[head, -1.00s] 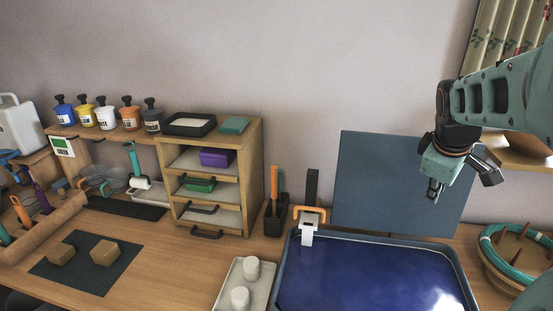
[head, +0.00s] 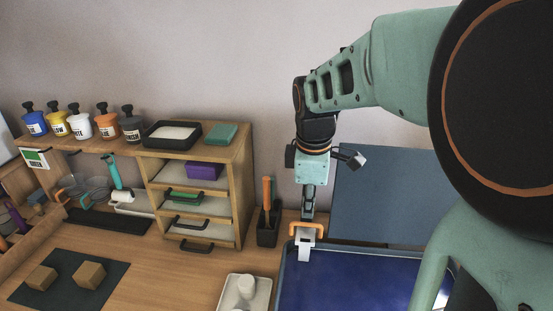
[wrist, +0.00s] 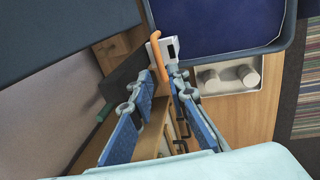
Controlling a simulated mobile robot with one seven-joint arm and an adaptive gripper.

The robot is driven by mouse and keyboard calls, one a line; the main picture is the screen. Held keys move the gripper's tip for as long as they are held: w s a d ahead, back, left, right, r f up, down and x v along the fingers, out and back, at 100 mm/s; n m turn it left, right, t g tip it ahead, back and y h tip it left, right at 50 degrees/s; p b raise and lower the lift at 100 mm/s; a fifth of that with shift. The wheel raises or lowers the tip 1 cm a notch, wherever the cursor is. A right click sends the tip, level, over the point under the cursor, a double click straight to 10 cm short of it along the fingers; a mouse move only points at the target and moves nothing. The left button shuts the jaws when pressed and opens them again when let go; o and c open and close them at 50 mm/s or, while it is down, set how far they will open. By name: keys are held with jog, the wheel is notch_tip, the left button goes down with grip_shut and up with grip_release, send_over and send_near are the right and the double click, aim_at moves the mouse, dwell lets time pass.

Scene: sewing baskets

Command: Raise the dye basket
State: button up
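The dye basket shows as an orange handle (head: 322,229) on a pale hooked bracket (head: 304,252) at the far left rim of the tray of blue dye (head: 345,280). Any part of it below the dye is hidden. My gripper (head: 308,214) points down just above the handle in the head view. In the wrist view the handle (wrist: 157,52) and bracket (wrist: 170,47) lie at the tips of my gripper (wrist: 163,74). The fingers are apart with a narrow gap. I cannot tell whether they touch the handle.
A dark upright panel (head: 385,185) stands behind the tray. A black holder with tools (head: 267,230) and a small drawer cabinet (head: 240,190) are left of the handle. A pale tray with white cups (head: 235,303) lies at the front left.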

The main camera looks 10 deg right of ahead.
aim_at(307, 226)
jog(key=f, duration=0.3)
jog(key=w+f, duration=0.1)
jog(key=f, duration=0.2)
jog(key=shift+w+d, duration=0.15)
jog(key=shift+d, duration=0.05)
jog(key=shift+c, duration=0.3)
grip_shut()
